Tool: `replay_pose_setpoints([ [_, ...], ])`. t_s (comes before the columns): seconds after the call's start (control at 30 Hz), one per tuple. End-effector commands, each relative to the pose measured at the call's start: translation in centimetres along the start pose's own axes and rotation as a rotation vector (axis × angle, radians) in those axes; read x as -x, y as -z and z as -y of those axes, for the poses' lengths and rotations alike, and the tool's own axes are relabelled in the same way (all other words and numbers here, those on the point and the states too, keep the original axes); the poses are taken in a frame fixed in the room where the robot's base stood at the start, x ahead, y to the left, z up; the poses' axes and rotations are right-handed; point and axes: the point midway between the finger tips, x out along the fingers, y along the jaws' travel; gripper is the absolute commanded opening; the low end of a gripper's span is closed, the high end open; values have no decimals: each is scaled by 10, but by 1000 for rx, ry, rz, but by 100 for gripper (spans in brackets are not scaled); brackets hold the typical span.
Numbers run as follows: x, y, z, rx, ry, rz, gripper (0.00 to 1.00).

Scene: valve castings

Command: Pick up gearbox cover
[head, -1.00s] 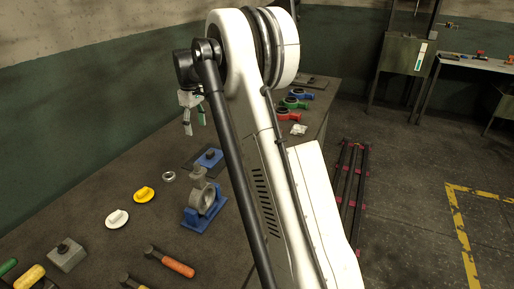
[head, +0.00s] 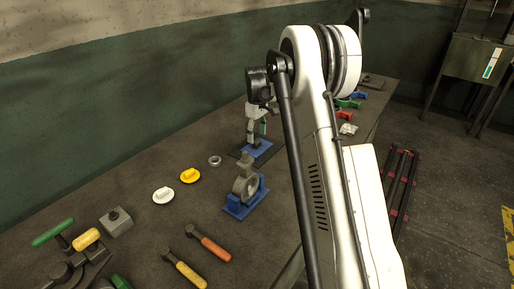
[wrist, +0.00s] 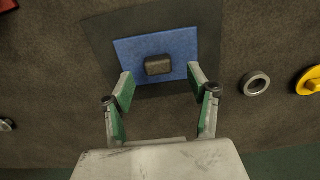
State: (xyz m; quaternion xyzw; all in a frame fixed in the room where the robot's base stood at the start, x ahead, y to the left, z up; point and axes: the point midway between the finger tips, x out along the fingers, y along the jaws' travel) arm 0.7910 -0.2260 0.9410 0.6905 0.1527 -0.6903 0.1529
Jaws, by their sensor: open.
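A blue rectangular plate with a dark block on its top (wrist: 158,65), which looks like the gearbox cover, lies on a dark square mat (wrist: 101,40). The blue plate (head: 259,149) also shows in the head view, on the bench below my gripper. My gripper (wrist: 160,75) is open and empty, its green-lined fingers pointing down at the plate. In the wrist view the fingertips show on either side of the plate's near edge, with the block between and beyond them. In the head view my gripper (head: 257,132) is just above the plate; I cannot tell whether it touches.
A grey ring casting on a blue stand (head: 243,199) is nearest in front. A small metal ring (head: 215,161), a yellow disc (head: 190,176) and a white disc (head: 163,196) lie left of it. Several tools lie at the front left. Red, green and blue parts stand farther back.

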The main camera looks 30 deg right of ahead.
Motion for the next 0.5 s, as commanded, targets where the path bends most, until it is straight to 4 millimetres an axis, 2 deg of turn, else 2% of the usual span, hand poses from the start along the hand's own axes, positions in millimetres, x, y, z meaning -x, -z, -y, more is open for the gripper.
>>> replay_pose_setpoints([
  [0.3,-41,2,-3,0,0,0,54],
  [0.5,-46,1,-3,0,0,0,54],
])
